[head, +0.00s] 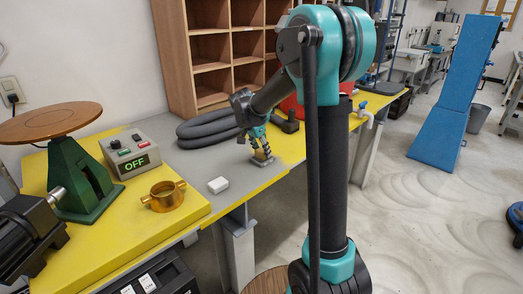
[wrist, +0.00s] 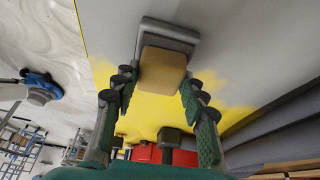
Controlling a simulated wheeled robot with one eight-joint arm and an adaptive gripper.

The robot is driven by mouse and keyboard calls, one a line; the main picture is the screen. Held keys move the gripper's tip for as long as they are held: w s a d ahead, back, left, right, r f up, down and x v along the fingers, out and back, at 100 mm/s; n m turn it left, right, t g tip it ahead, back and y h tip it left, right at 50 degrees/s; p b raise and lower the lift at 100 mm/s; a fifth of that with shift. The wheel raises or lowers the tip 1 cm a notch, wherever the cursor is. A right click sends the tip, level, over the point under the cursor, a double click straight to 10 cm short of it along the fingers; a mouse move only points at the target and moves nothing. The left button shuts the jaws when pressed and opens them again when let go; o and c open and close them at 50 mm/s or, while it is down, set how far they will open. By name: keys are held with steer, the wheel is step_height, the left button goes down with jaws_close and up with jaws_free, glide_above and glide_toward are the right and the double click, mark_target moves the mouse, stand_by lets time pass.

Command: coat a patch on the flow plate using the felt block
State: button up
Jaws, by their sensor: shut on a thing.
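The felt block, tan with a grey piece at its far end, sits between my gripper's fingers in the wrist view (wrist: 163,70). My gripper (head: 259,148) is shut on it and points down close over the grey part of the bench. In the head view the block (head: 263,161) is small, and I cannot tell whether it touches the bench. The flow plate, a round brown disc (head: 50,122), lies flat on top of a green stand (head: 84,182) at the far left. My gripper is well to the right of the plate.
A grey control box reading OFF (head: 130,150), a brass ring with handles (head: 163,196) and a small white block (head: 218,185) lie between plate and gripper. Coiled grey hose (head: 207,129) and a wooden shelf (head: 177,60) stand behind. A blue tilted panel (head: 460,90) stands right.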

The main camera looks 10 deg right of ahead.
mark_target(261, 150)
steer(key=shift+r, duration=3.45)
